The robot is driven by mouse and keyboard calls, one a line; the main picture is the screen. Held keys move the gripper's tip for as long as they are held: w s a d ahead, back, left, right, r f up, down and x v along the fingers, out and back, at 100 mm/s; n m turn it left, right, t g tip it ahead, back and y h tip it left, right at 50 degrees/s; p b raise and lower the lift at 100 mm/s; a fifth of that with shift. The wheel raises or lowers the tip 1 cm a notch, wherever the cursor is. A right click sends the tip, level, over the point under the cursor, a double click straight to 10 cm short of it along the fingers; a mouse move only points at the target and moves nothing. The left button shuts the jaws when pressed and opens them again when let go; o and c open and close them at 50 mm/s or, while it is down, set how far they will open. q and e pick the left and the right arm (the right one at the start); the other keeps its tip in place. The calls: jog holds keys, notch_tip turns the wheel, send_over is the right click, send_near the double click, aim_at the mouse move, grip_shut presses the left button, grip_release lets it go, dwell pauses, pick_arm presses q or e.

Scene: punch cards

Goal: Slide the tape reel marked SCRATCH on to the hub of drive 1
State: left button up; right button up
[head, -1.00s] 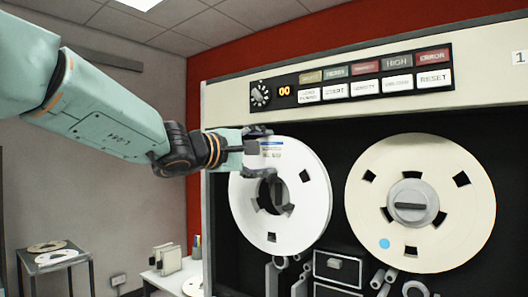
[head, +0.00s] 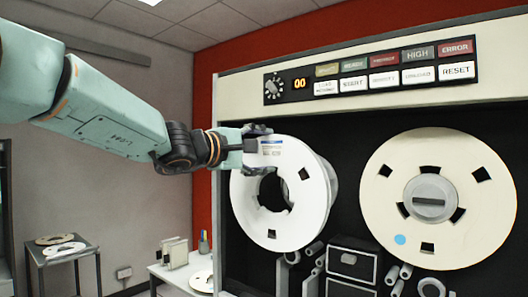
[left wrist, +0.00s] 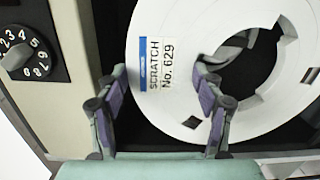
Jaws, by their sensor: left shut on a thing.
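The white SCRATCH reel (head: 246,208) is in front of the left side of the tape drive in the head view. Its label reads SCRATCH No. 629 in the left wrist view (left wrist: 159,66). My left gripper (head: 256,146) is shut on the reel at its upper left, with a finger to each side of the label in the wrist view (left wrist: 165,95). The reel's centre hole is open and looks mostly dark. A grey curved part shows through it in the wrist view, and the hub behind is largely hidden. My right gripper is not in view.
A second, cream reel (head: 388,172) sits on the right hub (head: 430,198) of the drive. A control panel (head: 368,72) is above. A table (head: 66,253) with reels stands at the left.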

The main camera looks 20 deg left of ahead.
aim_at(279, 144)
pick_arm(q)
jog(key=shift+s+d+r, duration=0.25)
jog(key=shift+d, duration=0.3)
jog(key=shift+s+d+r, duration=0.2)
jog(key=shift+d+r, duration=0.05)
jog(key=shift+d, duration=0.3)
jog(key=shift+w+a+f, duration=0.15)
jog(key=shift+w+a, duration=0.15)
jog(key=shift+a, duration=0.2)
jog(key=shift+s+d+r+b, duration=0.2)
jog(key=shift+s+d, duration=0.1)
jog(key=shift+d, duration=0.25)
jog(key=shift+s+d+r+b, duration=0.2)
jog(key=shift+s+d, duration=0.05)
jog(key=shift+d, duration=0.25)
jog(key=shift+w+a+f, duration=0.1)
jog(key=shift+w+a, duration=0.15)
jog(key=shift+s+d+r, duration=0.25)
jog(key=shift+s+d, duration=0.1)
jog(key=shift+d, duration=0.25)
jog(key=shift+w+a+f, duration=0.25)
jog(key=shift+w+a, duration=0.1)
jog(key=shift+a, duration=0.35)
jog(key=shift+b, duration=0.3)
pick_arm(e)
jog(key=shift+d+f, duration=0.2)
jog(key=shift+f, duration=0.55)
